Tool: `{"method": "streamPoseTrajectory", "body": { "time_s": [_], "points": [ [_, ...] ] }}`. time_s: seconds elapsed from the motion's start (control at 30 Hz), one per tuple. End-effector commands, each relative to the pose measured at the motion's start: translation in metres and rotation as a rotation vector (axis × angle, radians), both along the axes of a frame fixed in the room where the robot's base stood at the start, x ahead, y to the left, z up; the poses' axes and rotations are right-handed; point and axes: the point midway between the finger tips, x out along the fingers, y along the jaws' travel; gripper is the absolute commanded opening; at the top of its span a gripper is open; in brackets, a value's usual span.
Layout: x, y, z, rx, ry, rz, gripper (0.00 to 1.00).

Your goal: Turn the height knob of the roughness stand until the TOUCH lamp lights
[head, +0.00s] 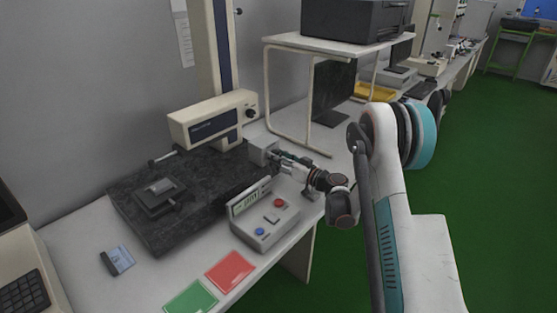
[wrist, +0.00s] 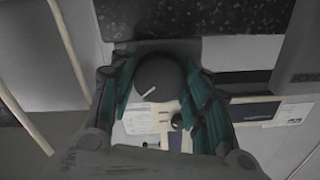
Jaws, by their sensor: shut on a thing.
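The roughness stand has a black granite base (head: 205,205), a tall column (head: 214,50) and a beige drive unit (head: 212,118) with a thin probe reaching left above a dark block (head: 160,195). A small grey housing (head: 261,151) sits at the right end of the base. My gripper (head: 277,158) is at this housing. In the wrist view the round dark height knob (wrist: 158,72), with a white mark pointing lower left, sits between the green fingers of my gripper (wrist: 161,88), which is shut on it. I cannot make out a lit TOUCH lamp.
A grey control box (head: 265,238) with a red and a blue button and an upright display (head: 250,196) stands just in front of the gripper. Red (head: 230,271) and green (head: 191,300) cards lie at the front edge. A shelf frame (head: 306,100) with a printer stands behind.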

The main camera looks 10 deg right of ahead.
Motion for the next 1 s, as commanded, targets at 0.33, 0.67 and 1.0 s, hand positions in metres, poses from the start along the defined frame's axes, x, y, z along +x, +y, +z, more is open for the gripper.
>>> {"method": "streamPoseTrajectory", "body": {
  "time_s": [0.33,0.67,1.0],
  "points": [
    [-0.0001,-0.0001,0.0000,0.094,0.068,-0.001,0.20],
    [-0.0003,0.0003,0.0002,0.323,0.235,-0.001,0.20],
    [-0.0006,0.0005,0.0007,0.585,0.426,-0.001,0.20]
  ]
}}
